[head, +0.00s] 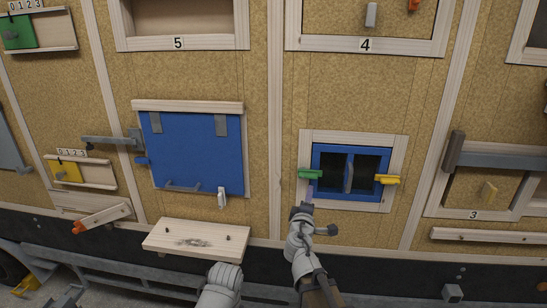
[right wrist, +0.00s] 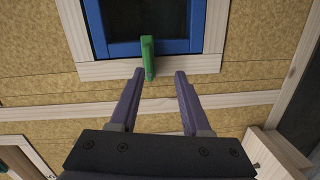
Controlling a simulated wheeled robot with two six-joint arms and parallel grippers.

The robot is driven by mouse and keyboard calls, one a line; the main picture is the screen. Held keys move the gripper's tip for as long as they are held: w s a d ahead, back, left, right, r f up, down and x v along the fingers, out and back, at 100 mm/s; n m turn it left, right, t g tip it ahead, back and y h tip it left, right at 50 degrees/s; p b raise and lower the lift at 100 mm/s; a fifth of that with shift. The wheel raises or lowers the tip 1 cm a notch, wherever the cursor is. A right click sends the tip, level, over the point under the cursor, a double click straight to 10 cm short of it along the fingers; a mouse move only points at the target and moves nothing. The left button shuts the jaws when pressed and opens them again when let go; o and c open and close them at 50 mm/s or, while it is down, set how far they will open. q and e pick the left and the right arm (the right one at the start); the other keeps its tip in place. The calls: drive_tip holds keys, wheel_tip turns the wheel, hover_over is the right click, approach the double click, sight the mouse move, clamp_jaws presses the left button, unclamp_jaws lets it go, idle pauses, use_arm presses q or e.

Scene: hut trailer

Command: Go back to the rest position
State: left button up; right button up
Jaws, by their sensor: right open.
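My right gripper (head: 310,188) is in front of the trailer wall, just below the small blue-framed window (head: 350,203). In the right wrist view its two purple fingers (right wrist: 160,73) are apart with nothing held between them. The green latch (head: 310,174) on the window's left side is just beyond the fingertips; it also shows in the right wrist view (right wrist: 148,58). I cannot tell whether a finger touches it. A grey arm part of mine shows at the bottom of the head view, but my left gripper is not in view.
A blue door (head: 195,152) with a white latch (head: 221,197) is left of the window. A wooden shelf (head: 170,239) juts out below it. A yellow latch (head: 387,180) sits at the window's right. A wooden ledge (head: 485,236) is at the right.

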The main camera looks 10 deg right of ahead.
drive_tip(key=s+a+f+m+g+b, duration=0.2)
drive_tip(key=s+a+f+m+g, duration=0.2)
drive_tip(key=s+f+m+g, duration=0.75)
drive_tip(key=s+a+f+n+g+y, duration=0.1)
drive_tip(key=s+a+f+g+y, duration=0.1)
drive_tip(key=s+a+f, duration=0.3)
drive_tip(key=s+a+f+n+g+y, duration=0.2)
drive_tip(key=s+a+f, duration=0.4)
drive_tip(key=s, duration=0.5)
drive_tip(key=shift+s+a+f+g+y+b, duration=0.2)
drive_tip(key=shift+f+g+y+b, duration=0.15)
drive_tip(key=shift+f+g+y, duration=0.15)
